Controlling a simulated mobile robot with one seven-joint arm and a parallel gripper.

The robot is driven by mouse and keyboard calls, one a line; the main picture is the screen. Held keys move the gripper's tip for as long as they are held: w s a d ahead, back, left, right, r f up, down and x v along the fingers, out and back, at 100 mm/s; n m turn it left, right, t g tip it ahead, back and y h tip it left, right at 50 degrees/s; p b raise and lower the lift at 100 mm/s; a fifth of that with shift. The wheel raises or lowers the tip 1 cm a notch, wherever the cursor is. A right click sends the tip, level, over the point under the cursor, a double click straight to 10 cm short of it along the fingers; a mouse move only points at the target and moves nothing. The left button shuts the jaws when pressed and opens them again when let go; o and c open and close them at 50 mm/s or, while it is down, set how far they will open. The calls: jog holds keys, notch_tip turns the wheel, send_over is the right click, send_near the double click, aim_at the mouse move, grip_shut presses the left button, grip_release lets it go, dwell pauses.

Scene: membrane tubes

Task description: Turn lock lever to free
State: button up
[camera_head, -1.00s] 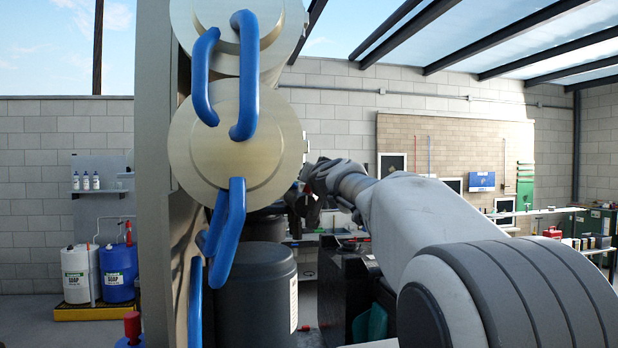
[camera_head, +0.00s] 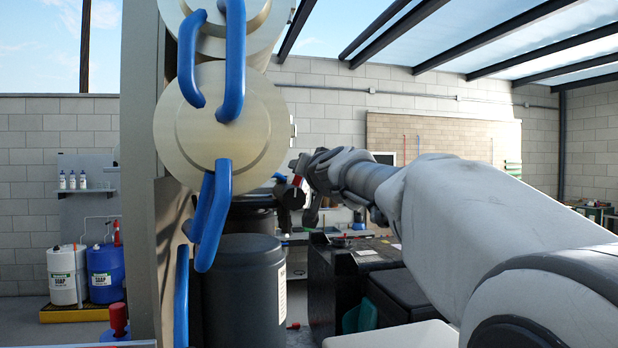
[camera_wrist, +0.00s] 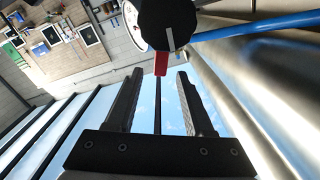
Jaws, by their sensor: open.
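In the wrist view, a red lever (camera_wrist: 161,63) sticks out from a round black knob (camera_wrist: 167,18) with a white line on it. My gripper (camera_wrist: 159,76) is open, its two dark fingers spread apart. The lever's tip lies at the gap between the fingertips, with a finger to each side, and no contact is visible. In the head view, my gripper (camera_head: 303,190) is beside the right side of the membrane tubes. A small red part (camera_head: 297,180) shows there, and the fingers are too small to make out.
Pale round tube ends (camera_head: 225,125) with blue hoses (camera_head: 212,215) stand close at the left. In the wrist view, a shiny tube (camera_wrist: 250,90) runs along the right, near one finger. A dark drum (camera_head: 240,290) stands below. Black cases (camera_head: 340,280) are further right.

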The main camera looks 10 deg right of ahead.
jog(key=s, duration=1.1)
jog(key=shift+w, duration=0.1)
